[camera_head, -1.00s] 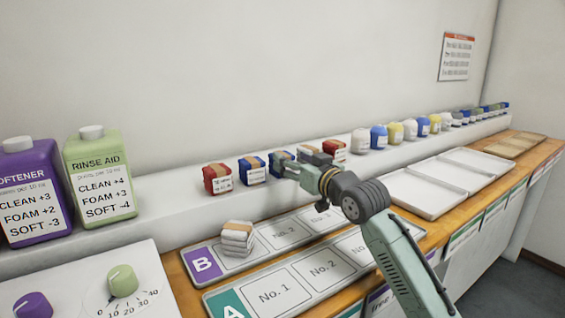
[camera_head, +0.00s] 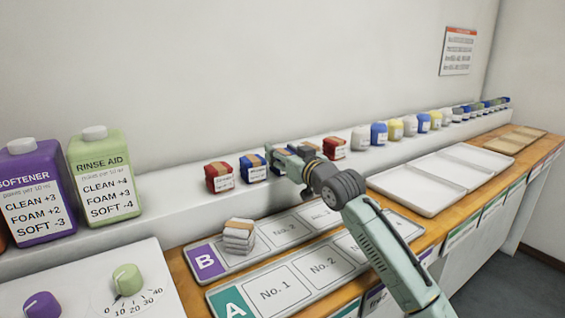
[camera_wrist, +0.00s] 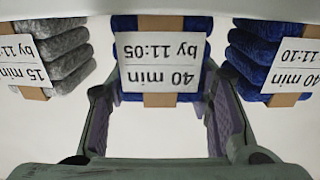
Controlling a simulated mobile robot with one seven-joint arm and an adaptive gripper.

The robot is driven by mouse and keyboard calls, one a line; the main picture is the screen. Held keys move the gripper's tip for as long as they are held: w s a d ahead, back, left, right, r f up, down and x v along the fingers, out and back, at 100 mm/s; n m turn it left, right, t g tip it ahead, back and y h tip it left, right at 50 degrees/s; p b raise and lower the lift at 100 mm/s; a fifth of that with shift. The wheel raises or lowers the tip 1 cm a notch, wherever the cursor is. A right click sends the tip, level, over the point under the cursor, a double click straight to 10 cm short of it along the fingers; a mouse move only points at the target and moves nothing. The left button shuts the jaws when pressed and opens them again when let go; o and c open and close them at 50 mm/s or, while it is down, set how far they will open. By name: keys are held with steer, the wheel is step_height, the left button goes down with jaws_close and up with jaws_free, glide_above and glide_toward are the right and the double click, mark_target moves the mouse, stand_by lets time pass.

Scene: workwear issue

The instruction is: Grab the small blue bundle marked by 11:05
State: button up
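The blue bundle labelled "40 min by 11:05" (camera_wrist: 162,78) has a brown band and sits centred in the wrist view, its label upside down. My gripper (camera_head: 277,160) is at the shelf among the bundles. Its two fingers stand open, one at each side of this bundle, with their tips close to its sides; contact cannot be told. In the head view my gripper hides most of this bundle. A second blue bundle, "40 min 11:10" (camera_wrist: 275,55), is at the right of the wrist view and also shows in the head view (camera_head: 252,168). A grey bundle (camera_wrist: 55,52), "15 min by 11", is at the left.
Red bundles (camera_head: 219,176) (camera_head: 334,148) stand on the shelf at both sides. A grey stack (camera_head: 238,236) lies on tray B (camera_head: 205,262), above tray A (camera_head: 232,308). Bottles (camera_head: 103,178) stand left. White trays (camera_head: 425,190) at the right are empty.

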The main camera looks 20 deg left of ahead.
steer(key=c, duration=0.5)
steer(key=shift+r, duration=0.1)
